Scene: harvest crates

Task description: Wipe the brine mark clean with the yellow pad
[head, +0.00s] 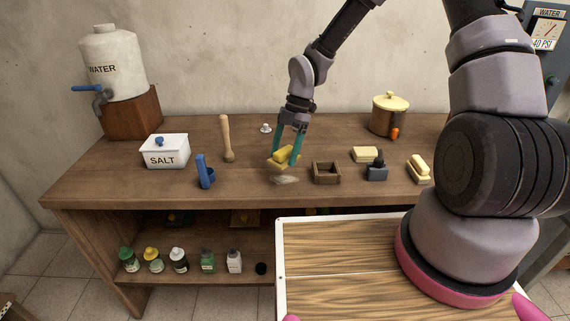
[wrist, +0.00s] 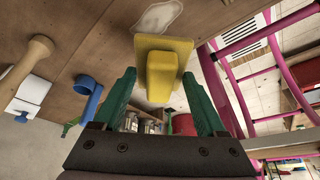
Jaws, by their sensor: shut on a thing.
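My gripper (head: 287,155) is over the middle of the wooden table, with its green fingers shut on the yellow pad (head: 283,157). The pad also shows between the fingers in the wrist view (wrist: 162,62). The brine mark (head: 286,180) is a pale smear on the table top, just in front of the pad in the head view. In the wrist view the mark (wrist: 158,17) lies just beyond the pad's far edge and is seen whole or nearly so. I cannot tell whether the pad touches the wood.
A small wooden box (head: 326,173) stands right of the mark, and a blue scoop (head: 205,172) stands to its left. A wooden pestle (head: 227,140), a salt box (head: 165,151), a dark-handled block (head: 376,171) and pale yellow blocks (head: 365,154) stand around. The table's front edge is close.

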